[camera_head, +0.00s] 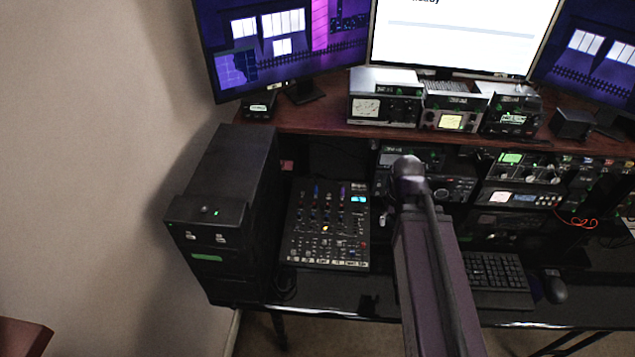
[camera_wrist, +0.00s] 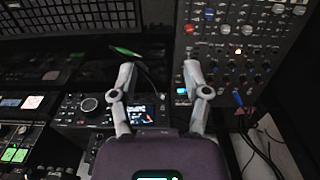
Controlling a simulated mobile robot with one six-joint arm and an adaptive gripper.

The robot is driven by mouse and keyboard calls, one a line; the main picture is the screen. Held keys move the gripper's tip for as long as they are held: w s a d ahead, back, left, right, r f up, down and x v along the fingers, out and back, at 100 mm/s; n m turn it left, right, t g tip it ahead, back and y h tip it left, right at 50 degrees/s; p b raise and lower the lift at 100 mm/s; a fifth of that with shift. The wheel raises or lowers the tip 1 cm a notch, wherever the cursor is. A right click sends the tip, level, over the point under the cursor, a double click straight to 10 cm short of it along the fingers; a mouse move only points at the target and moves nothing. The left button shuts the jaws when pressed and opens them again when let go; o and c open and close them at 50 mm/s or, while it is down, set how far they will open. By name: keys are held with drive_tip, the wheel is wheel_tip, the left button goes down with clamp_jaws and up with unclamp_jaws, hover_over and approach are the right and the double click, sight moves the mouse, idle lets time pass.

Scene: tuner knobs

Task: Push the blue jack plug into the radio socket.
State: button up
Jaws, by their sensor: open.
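In the wrist view a small blue, plug-like piece (camera_wrist: 238,99) shows at the lower edge of the mixer panel, with dark cables hanging below it. I cannot tell whether it is seated in a socket. The blue piece is to the right of the fingers. A radio unit (camera_wrist: 88,104) with a round knob and a lit display lies behind and below the fingers. I cannot make out its socket. In the head view my arm covers the gripper.
The mixer (camera_head: 326,225) lies on the black desk beside a dark computer tower (camera_head: 222,215). A keyboard (camera_head: 497,272) and mouse (camera_head: 555,287) are at right. A slim green piece (camera_wrist: 126,51) with a dark cable lies near the left finger.

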drive_tip(key=w+a+f+n+t+b, duration=0.1)
drive_tip(key=w+a+f+b, duration=0.2)
drive_tip(key=w+a, duration=0.3)
drive_tip(key=w+a+f+n+t+b, duration=0.1)
drive_tip(key=w+a+f+b, duration=0.2)
drive_tip(key=w+a, duration=0.35)
drive_tip(key=n+t+y+b, duration=0.1)
drive_tip(key=t+b, duration=0.1)
drive_tip(key=b, duration=0.2)
hover_over(316, 187)
drive_tip(key=s, duration=0.2)
drive_tip(key=f, duration=0.2)
drive_tip(key=shift+d+f, duration=0.2)
drive_tip(key=shift+f, duration=0.15)
drive_tip(key=shift+f, duration=0.15)
drive_tip(key=shift+b+x, duration=3.25)
drive_tip(key=shift+x, duration=0.3)
drive_tip(key=shift+w, duration=0.1)
clamp_jaws()
